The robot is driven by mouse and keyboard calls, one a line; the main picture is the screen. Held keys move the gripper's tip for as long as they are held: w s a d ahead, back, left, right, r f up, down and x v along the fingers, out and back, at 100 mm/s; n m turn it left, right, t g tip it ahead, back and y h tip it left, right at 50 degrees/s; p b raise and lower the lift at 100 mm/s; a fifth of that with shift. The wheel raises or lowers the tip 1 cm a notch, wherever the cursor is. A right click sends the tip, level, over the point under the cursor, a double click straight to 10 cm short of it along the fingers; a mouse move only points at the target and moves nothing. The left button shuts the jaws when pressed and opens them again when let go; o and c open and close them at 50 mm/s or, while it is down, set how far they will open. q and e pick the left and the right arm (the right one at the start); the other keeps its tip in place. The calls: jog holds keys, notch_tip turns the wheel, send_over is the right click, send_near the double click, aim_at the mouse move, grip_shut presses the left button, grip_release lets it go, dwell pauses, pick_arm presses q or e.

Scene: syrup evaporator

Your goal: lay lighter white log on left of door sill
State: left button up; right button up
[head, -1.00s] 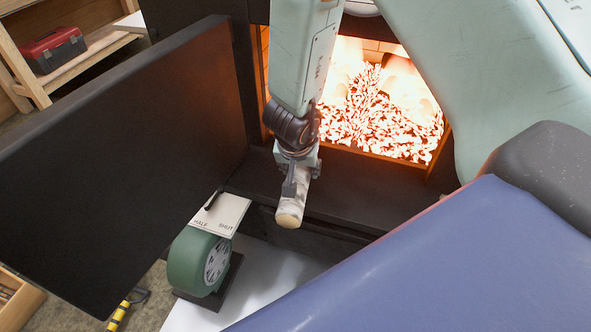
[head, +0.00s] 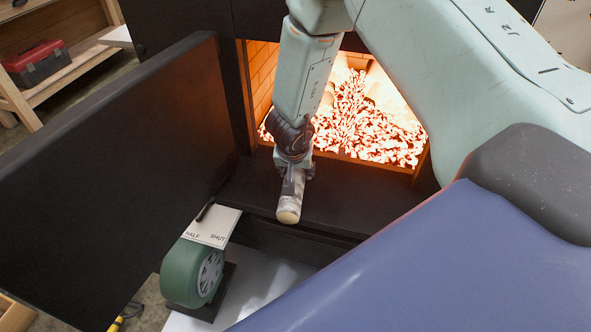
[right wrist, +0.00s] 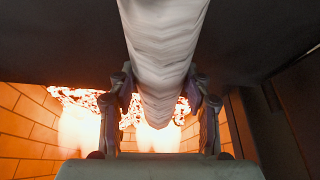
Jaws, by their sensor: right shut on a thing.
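The white log (head: 291,205) is held in my right gripper (head: 293,180), with its pale cut end toward the camera. In the right wrist view the log (right wrist: 163,55) runs between the two fingers of the right gripper (right wrist: 160,105), which touch it on both sides. The dark door sill (head: 345,200) lies under and beside the log, in front of the firebox opening. I cannot tell whether the log touches the sill. The log is over the sill's left part. My left gripper is not in view.
The glowing firebox (head: 350,120) is just behind the gripper. The open black door (head: 110,170) stands at the left. A red toolbox (head: 38,62) is on a shelf.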

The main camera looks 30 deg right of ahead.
jog(key=o, duration=1.5)
jog(key=shift+o, duration=0.2)
jog(key=shift+a, duration=0.1)
jog(key=v, duration=1.2)
